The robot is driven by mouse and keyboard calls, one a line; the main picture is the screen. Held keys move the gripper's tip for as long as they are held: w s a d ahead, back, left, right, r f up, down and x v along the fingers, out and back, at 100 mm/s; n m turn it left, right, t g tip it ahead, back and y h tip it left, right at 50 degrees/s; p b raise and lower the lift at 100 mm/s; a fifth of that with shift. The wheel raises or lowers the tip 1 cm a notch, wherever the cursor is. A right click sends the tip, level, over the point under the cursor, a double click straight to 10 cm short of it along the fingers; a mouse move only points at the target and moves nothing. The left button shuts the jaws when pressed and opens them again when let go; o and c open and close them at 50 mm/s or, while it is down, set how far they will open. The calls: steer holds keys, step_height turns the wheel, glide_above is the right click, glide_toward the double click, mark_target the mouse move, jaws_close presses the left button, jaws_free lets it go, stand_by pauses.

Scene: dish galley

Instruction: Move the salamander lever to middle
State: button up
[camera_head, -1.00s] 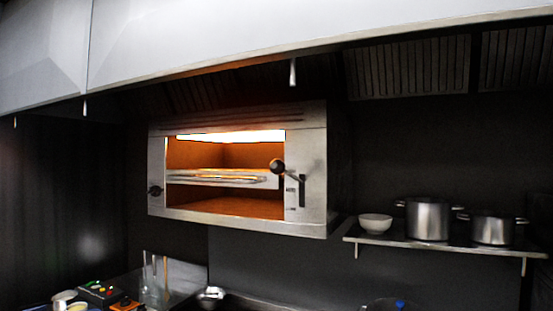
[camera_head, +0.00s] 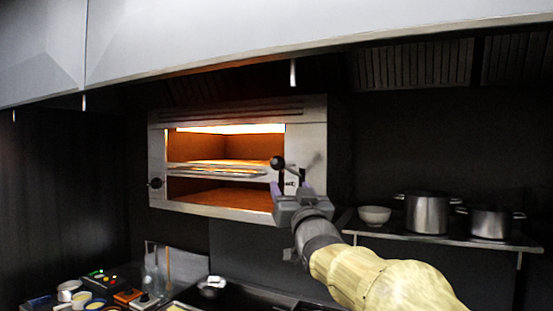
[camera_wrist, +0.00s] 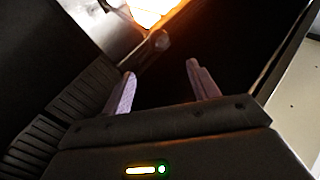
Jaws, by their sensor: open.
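The salamander (camera_head: 306,130) is a steel wall-mounted grill with a glowing orange opening, in the middle of the head view. Its lever has a round black knob (camera_head: 277,162) on the front panel, right of the opening, near the top of a dark vertical slot. My gripper (camera_head: 290,186) is in front of the panel, just below the knob in the picture, and covers the lower slot. In the wrist view, my gripper (camera_wrist: 161,74) is open with nothing between its fingers. A dark round knob (camera_wrist: 161,40) shows beyond the fingertips, apart from them.
A pale hood (camera_head: 250,40) hangs above. Small containers and a control box crowd the counter at lower left.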

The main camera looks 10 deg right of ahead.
mark_target(276, 160)
steer(key=p+x, duration=0.9)
steer(key=x, duration=0.6)
steer(key=shift+w+r, duration=0.15)
steer(key=shift+w, duration=0.35)
steer(key=shift+c, duration=0.2)
